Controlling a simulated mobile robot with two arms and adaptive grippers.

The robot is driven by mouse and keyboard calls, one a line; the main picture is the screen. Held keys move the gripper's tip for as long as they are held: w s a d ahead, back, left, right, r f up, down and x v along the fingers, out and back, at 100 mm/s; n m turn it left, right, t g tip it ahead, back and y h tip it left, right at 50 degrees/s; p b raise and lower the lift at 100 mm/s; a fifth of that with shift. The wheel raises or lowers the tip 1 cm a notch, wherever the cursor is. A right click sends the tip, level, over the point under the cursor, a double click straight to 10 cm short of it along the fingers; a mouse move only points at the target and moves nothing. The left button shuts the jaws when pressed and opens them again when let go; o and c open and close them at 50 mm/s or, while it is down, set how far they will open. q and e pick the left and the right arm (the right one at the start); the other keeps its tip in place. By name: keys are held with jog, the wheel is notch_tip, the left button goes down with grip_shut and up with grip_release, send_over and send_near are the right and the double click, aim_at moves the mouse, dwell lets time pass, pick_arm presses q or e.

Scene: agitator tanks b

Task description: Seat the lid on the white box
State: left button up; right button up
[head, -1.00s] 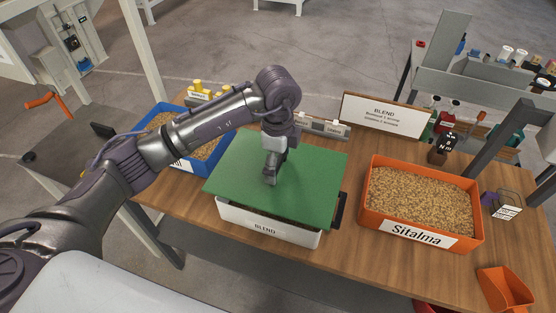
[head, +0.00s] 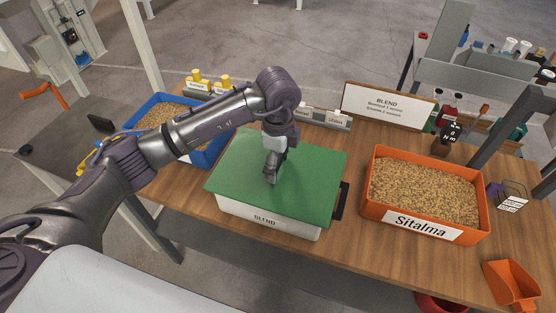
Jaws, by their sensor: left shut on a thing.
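The white box (head: 265,221), labelled BLEND, stands on the wooden table in the middle of the head view. The flat green lid (head: 235,170) lies over its top and covers the opening. The lid's edges reach past the box wall at the front. I cannot tell whether it sits fully down all around. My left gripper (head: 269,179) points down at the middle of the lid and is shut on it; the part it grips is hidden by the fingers. My right gripper is not in view.
A blue bin of grain (head: 155,112) stands behind left. An orange bin of grain (head: 372,212) labelled Sitalma stands to the right, with an orange scoop (head: 511,285) at the front right. A BLEND sign (head: 388,108) stands behind. A black handle-like part (head: 341,201) sits beside the box.

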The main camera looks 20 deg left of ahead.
pick_arm(q)
jog(key=shift+f, duration=0.2)
jog(key=shift+f+b, duration=0.3)
jog(key=shift+b, duration=0.05)
jog(key=shift+f, duration=0.35)
jog(key=o, duration=0.8)
